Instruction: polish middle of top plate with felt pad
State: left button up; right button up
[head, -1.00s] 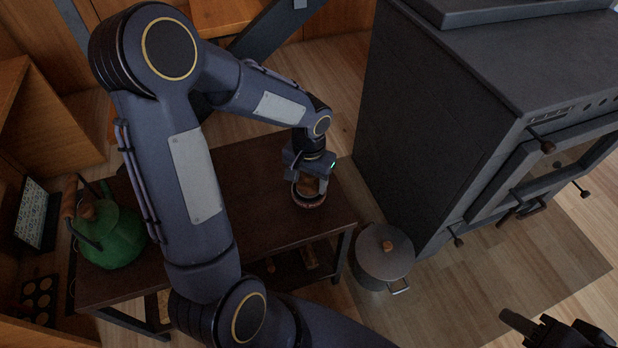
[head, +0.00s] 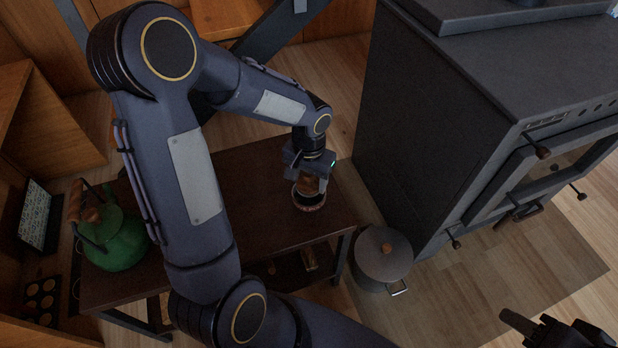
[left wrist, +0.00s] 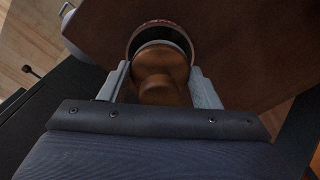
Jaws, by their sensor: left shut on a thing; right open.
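My left gripper (head: 311,182) is shut on the brown wooden knob (left wrist: 160,88) of what looks like the felt pad. The knob stands over a round dark holder with a reddish-brown rim (head: 309,207) on the dark table; the holder also shows in the left wrist view (left wrist: 137,40). The pad's underside is hidden, and I cannot tell whether it touches the holder. The top plate of the black stove (head: 560,60) is at the upper right, apart from my left gripper. My right gripper (head: 550,335) is open and empty at the lower right, partly cut off.
A green kettle (head: 118,240) stands on the left of the dark table (head: 262,165). A lidded grey pot (head: 383,262) stands on the floor between table and stove. A muffin tin (head: 41,298) is at far left. The stove door has protruding handles (head: 543,152).

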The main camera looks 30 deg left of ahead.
pick_arm(q)
jog(key=shift+r+p, duration=1.75)
jog(key=shift+r, duration=0.7)
